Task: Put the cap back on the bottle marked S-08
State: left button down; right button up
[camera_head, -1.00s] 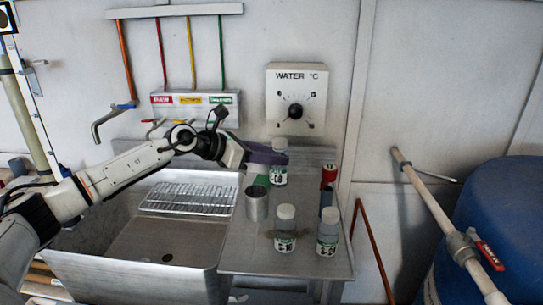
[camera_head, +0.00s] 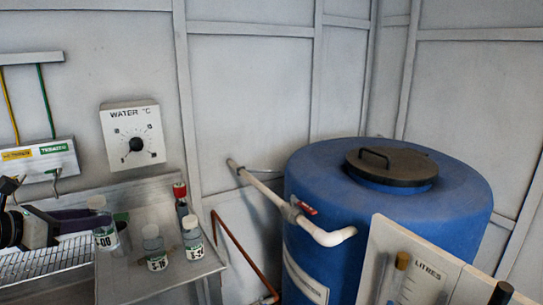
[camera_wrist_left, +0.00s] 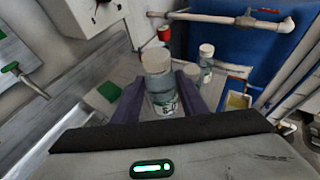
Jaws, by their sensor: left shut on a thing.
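The bottle marked S-08 (camera_head: 106,238) is at the left of the head view, its label partly readable as "-08". My left gripper (camera_head: 88,226) reaches in from the left edge and is shut on this bottle. In the left wrist view the clear bottle (camera_wrist_left: 163,98) stands between the two purple fingers of my left gripper (camera_wrist_left: 160,103). A white cap (camera_wrist_left: 156,60) sits on top of its neck; whether it is tightened I cannot tell. The cap also shows in the head view (camera_head: 97,202). The bottle's base is hard to see. My right gripper is not in view.
Two white-capped bottles (camera_head: 153,248) (camera_head: 192,240) stand close by on the steel counter (camera_head: 205,265). A red-topped dark tube (camera_head: 180,196) stands behind them. A wire rack (camera_head: 45,262) lies left. A large blue tank (camera_head: 400,215) and a white pipe (camera_head: 262,188) are right.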

pick_arm(q)
jog(key=s+d+f+m+g+h, duration=0.1)
jog(key=s+d+f+m+h, duration=0.2)
jog(key=d, duration=0.4)
jog(key=s+d+f+g+h, duration=0.1)
jog(key=s+d+f, duration=0.1)
jog(key=s+d, duration=0.45)
jog(key=s+d+m+g, duration=0.1)
jog(key=s+d, duration=0.2)
jog(key=s, duration=0.4)
jog(key=s+d+f+m+g+h, duration=0.1)
jog(key=s+d+m, duration=0.1)
jog(key=s+d, duration=0.2)
jog(key=s, duration=0.3)
jog(key=shift+s+d, duration=0.25)
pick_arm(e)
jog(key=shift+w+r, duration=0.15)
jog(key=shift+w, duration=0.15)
pick_arm(q)
jog(key=shift+f+h, duration=0.1)
jog(key=shift+h, duration=0.2)
jog(key=w+d+f+m+g+h, duration=0.2)
jog(key=d+m+g, duration=0.6)
jog(key=d, duration=0.7)
jog(key=shift+g, duration=0.7)
